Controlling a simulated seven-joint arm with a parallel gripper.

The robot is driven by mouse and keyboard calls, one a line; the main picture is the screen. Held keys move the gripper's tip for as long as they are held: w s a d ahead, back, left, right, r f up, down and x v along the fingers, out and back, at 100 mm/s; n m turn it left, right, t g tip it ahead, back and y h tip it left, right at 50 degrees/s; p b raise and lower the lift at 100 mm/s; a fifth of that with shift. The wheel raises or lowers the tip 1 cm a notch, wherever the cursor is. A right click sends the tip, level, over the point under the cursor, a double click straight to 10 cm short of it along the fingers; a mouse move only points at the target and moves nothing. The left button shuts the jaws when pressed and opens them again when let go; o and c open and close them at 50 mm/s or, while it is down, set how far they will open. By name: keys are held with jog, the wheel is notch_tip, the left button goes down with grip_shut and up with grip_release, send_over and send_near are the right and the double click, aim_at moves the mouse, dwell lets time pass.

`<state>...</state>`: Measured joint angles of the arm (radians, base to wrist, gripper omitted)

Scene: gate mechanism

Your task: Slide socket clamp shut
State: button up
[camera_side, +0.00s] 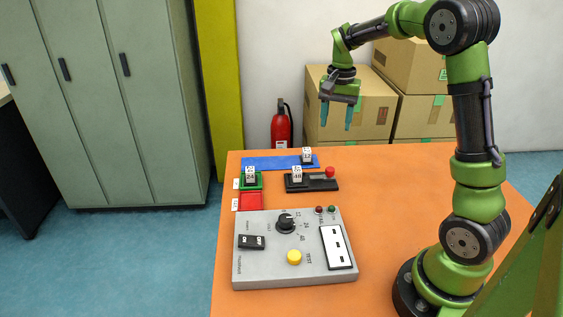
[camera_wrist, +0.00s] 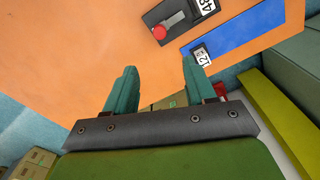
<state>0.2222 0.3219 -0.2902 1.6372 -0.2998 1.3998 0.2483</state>
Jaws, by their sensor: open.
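The socket clamp is a dark fixture (camera_side: 320,184) near the back of the orange table, with a red knob (camera_side: 330,172) at its right end. A numbered white block (camera_side: 297,174) sits at its left end. In the wrist view the fixture (camera_wrist: 180,18) is at the top, with its red knob (camera_wrist: 160,33) on a grey slider, and the block, cut by the frame edge, reads 48. Whether the block is gripped cannot be told. My gripper (camera_side: 336,118) is open and empty, high above the table's back edge, apart from the clamp. Its teal fingers (camera_wrist: 160,76) show in the wrist view.
A blue strip (camera_side: 270,163) with a block (camera_side: 306,156) lies behind the clamp. Left are a green tray (camera_side: 257,185) with a block marked 24 and an empty red tray (camera_side: 250,201). A grey control panel (camera_side: 270,273) stands in front.

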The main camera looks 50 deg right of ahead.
aim_at(330, 168)
jog(key=shift+m, duration=0.4)
notch_tip(330, 168, down, 16)
jog(key=shift+w+r, duration=0.1)
jog(key=shift+r, duration=0.05)
jog(key=shift+c, duration=0.5)
grip_shut()
